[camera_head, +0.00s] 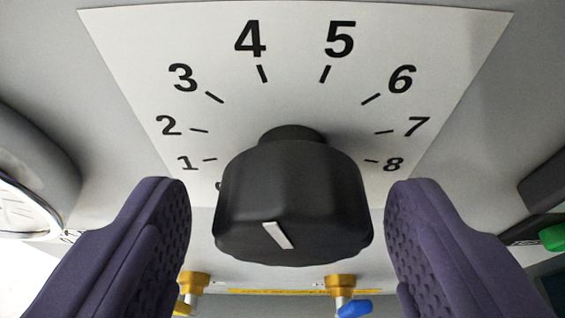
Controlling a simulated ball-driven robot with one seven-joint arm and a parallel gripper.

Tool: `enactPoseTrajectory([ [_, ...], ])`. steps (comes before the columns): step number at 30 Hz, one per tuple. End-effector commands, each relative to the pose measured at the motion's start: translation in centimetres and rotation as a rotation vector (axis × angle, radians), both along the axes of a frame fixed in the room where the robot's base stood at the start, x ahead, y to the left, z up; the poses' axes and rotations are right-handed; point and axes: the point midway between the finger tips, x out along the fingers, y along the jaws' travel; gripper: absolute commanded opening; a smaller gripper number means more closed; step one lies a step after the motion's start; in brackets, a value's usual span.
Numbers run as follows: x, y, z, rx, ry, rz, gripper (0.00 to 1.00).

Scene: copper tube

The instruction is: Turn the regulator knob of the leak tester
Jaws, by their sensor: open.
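The regulator knob (295,195) is a black, fluted knob with a white pointer line on its face, in the middle of the view. It stands out from a white dial plate (290,95) with black tick marks and numbers from 1 to 8. The white line sits low on the knob's face and slants. My gripper (290,235) is open, with one purple, dimpled finger on each side of the knob. A gap shows between each finger and the knob. The lower part of the dial is hidden behind the knob.
Below the knob are two brass fittings (194,284), one with a blue handle (354,308). A round gauge (25,200) is at the left edge. A dark part with a green button (552,237) is at the right edge. The grey panel surrounds the dial plate.

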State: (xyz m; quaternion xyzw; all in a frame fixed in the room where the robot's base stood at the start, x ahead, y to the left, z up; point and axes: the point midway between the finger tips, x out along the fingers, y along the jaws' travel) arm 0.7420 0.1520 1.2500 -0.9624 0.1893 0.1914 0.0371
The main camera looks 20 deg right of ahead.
Motion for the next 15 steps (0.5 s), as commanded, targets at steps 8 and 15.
enactPoseTrajectory([
  [8,0.36,-0.16,-0.16,0.001,0.0,0.0,0.7],
  [15,0.35,-0.17,-0.16,0.001,0.001,0.0,0.22],
])
